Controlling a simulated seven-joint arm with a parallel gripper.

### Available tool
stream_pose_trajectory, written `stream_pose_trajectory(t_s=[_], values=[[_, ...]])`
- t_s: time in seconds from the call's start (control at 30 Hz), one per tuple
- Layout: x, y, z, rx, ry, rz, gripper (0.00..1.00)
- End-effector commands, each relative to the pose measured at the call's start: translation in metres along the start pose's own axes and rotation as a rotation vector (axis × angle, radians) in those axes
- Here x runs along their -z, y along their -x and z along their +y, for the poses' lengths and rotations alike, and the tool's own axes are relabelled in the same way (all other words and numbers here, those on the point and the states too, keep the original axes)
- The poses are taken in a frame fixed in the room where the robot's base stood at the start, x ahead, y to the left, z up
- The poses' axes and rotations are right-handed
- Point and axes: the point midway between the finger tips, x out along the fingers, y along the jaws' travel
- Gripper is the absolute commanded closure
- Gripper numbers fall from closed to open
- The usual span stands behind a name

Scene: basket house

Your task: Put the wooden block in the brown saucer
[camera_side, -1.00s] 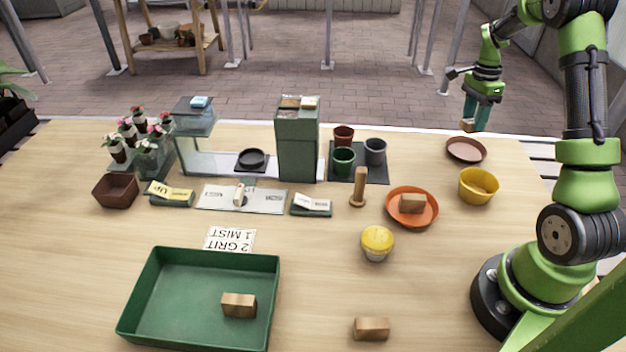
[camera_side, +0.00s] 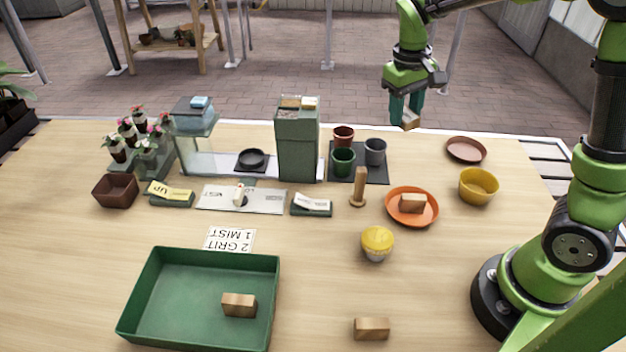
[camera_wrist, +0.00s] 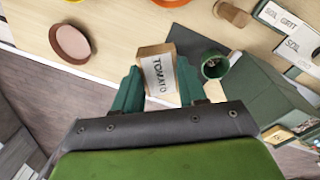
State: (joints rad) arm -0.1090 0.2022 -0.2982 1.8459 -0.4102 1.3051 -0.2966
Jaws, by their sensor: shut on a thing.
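My gripper (camera_side: 405,112) is shut on a wooden block (camera_side: 410,122), held in the air beyond the back edge of the table. In the wrist view, the same block (camera_wrist: 145,52) sits between the fingers, with a white label reading TOMATO on its face. The brown saucer (camera_side: 466,149) lies at the back right of the table and looks empty. It also shows in the wrist view (camera_wrist: 72,41), left of the held block. In the side view, my gripper is left of the saucer and well above the table.
Other wooden blocks lie on the orange saucer (camera_side: 428,213), in the green tray (camera_side: 170,275) and on the front table (camera_side: 372,328). A yellow pot (camera_side: 479,188) stands in front of the brown saucer. Small pots and a tall green box (camera_side: 297,145) stand left of it.

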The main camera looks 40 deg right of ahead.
Motion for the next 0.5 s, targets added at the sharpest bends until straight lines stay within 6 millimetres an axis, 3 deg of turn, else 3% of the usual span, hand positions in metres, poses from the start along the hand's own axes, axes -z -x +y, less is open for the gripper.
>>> stream_pose_trajectory(t_s=[0.03, 0.1, 0.3, 0.43, 0.5], values=[[-0.004, 0.007, -0.02, 0.001, 0.076, 0.011, 0.92], [-0.009, 0.014, -0.04, 0.001, 0.141, 0.016, 0.92], [-0.017, 0.025, -0.07, 0.005, 0.225, 0.021, 0.92], [-0.016, 0.013, -0.089, 0.018, 0.27, 0.02, 0.92], [-0.012, 0.005, -0.109, 0.027, 0.322, 0.023, 0.92]])
